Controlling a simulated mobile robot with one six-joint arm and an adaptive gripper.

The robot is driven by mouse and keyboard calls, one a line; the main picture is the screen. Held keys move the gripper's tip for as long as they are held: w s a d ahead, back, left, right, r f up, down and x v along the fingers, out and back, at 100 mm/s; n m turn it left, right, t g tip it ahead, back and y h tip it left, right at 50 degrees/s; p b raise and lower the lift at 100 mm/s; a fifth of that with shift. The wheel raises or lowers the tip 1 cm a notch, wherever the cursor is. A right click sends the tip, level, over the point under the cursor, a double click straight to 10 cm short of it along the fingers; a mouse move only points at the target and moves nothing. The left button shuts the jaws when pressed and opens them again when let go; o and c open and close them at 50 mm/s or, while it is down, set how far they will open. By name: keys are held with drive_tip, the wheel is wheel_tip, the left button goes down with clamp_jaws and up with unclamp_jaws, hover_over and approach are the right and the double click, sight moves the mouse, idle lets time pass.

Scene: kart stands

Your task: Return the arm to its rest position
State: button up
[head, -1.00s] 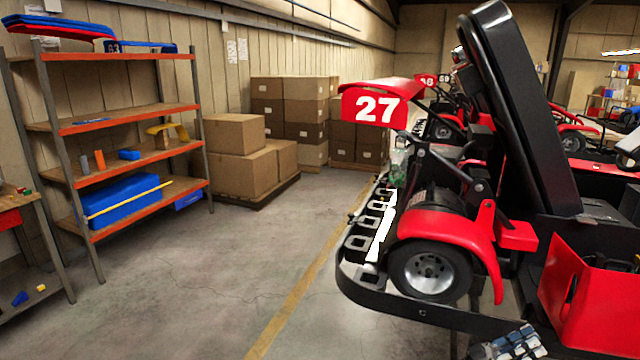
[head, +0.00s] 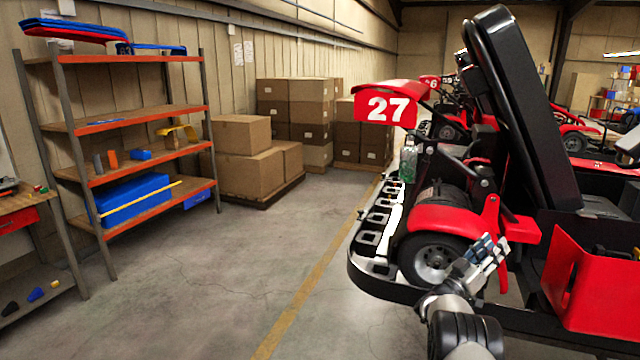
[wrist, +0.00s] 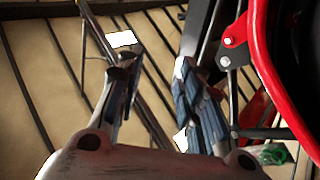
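My gripper (head: 490,250) is raised in the head view, pointing up and to the right, in front of the red and black kart (head: 438,214) numbered 27. In the wrist view its two blue-grey fingers (wrist: 152,78) are spread apart with nothing between them. Whether it touches the kart cannot be told; a gap seems to lie behind it. My forearm comes up from the bottom edge and hides part of the kart's lower bumper.
A shelf rack (head: 130,128) and cardboard boxes (head: 245,160) line the left wall. The floor between the rack and kart is clear.

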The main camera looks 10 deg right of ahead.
drive_tip(key=w+a+r+n+t+y, duration=0.3)
drive_tip(key=w+a+r+t+y, duration=0.15)
drive_tip(key=a+r, duration=0.25)
drive_tip(key=w+a+r+n+t+y, duration=0.2)
drive_tip(key=w+a+r+t+y, duration=0.15)
drive_tip(key=a+r+y, duration=0.3)
drive_tip(key=s+a+r+n+g+y, duration=0.15)
drive_tip(key=s+a+y, duration=0.25)
drive_tip(key=a, duration=0.5)
drive_tip(key=s+a+r+n+y, duration=0.2)
drive_tip(key=s+a+r+y, duration=0.15)
drive_tip(key=a, duration=0.55)
drive_tip(key=s+a+f+n+g+y, duration=0.1)
drive_tip(key=s+a+f+g, duration=0.1)
drive_tip(key=s+a, duration=0.35)
drive_tip(key=s+a+f+g+y, duration=0.1)
drive_tip(key=s+a+f, duration=0.15)
drive_tip(key=s, duration=0.65)
drive_tip(key=s+a+f+n+g+y, duration=0.1)
drive_tip(key=s+a+g, duration=0.1)
drive_tip(key=s+a, duration=0.35)
drive_tip(key=s+f+g, duration=0.2)
drive_tip(key=s+f, duration=0.3)
drive_tip(key=s, duration=0.7)
drive_tip(key=s+a+f+g, duration=0.1)
drive_tip(key=s+f+g, duration=0.2)
drive_tip(key=s, duration=0.9)
drive_tip(key=shift+s+f, duration=0.2)
drive_tip(key=shift+f, duration=0.75)
drive_tip(key=shift+y, duration=0.25)
